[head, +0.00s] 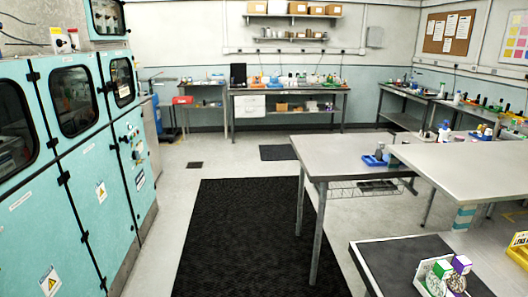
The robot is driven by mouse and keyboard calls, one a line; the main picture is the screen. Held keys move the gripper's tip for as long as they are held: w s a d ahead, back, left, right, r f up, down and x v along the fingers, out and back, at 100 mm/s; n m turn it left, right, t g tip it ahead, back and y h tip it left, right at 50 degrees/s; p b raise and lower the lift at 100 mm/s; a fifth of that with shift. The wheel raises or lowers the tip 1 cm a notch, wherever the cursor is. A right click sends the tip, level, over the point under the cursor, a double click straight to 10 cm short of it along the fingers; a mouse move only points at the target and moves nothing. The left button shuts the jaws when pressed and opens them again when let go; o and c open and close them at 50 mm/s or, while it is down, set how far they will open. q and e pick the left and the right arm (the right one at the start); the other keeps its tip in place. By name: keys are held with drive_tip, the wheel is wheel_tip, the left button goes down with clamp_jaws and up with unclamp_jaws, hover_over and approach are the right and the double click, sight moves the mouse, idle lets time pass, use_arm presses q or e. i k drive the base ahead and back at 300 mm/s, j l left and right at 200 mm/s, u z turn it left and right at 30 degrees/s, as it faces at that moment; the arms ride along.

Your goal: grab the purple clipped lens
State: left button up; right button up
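I cannot make out a purple clipped lens for sure. A small box with a purple top (461,265) stands at the lower right, beside a box with a green top (442,269). Both sit in or against a white holder (428,280) on a dark mat. These are too small to tell more. A tiny purple item (312,105) also shows on the shelf under the far back bench. Neither of my grippers is in view.
A grey table (340,152) stands in the middle right, with a blue tray (373,161) on it. A larger worktop (470,167) is at the right. Teal cabinets (75,180) line the left. The black floor mat (250,235) is clear.

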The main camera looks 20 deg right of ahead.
sight(457, 276)
drive_tip(key=i+z, duration=0.4)
drive_tip(key=i, duration=1.25)
drive_tip(key=i+z, duration=0.25)
drive_tip(key=i, duration=0.2)
drive_tip(key=i+j+z, duration=0.55)
drive_tip(key=i, duration=0.3)
